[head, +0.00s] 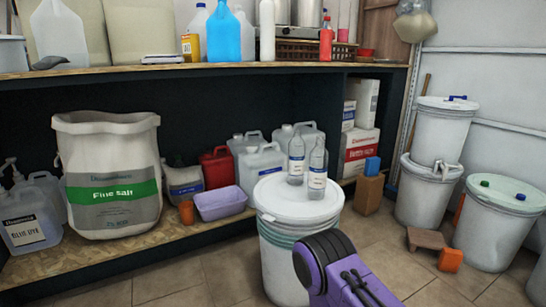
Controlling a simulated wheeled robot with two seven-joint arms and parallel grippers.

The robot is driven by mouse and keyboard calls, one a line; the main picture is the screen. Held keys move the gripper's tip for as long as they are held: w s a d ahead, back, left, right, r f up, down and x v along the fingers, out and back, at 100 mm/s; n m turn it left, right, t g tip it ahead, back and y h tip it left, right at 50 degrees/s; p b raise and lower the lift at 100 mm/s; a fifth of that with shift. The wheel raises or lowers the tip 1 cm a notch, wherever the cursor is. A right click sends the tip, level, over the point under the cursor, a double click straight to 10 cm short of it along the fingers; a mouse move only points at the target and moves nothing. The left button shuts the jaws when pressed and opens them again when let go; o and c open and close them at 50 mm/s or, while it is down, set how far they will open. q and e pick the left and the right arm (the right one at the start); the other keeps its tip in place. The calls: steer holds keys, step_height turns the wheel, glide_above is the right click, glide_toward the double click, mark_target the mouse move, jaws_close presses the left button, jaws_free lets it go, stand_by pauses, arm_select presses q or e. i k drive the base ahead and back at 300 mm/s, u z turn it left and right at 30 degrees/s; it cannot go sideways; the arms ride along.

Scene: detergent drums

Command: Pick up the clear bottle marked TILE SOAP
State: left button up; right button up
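Two clear bottles stand upright side by side on the white lid of a drum (285,208) in the middle. The left clear bottle (296,162) and the right clear bottle (318,170) each carry a small label with a blue part. The lettering is too small to read, so I cannot tell which one is marked TILE SOAP. A purple and black part of my own arm shows at the bottom, in front of the drum's lower right side. Neither of my gripper's fingertips shows.
A shelf (190,72) with bottles runs along the back. Below it stand a fine salt sack (110,185), jugs and a lilac tub (220,203). White drums (498,225) stand at the right. A brown block (369,195) is behind the middle drum.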

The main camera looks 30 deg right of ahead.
mark_target(296, 147)
steer(key=z, duration=0.2)
steer(key=i, duration=0.75)
steer(key=z, duration=0.55)
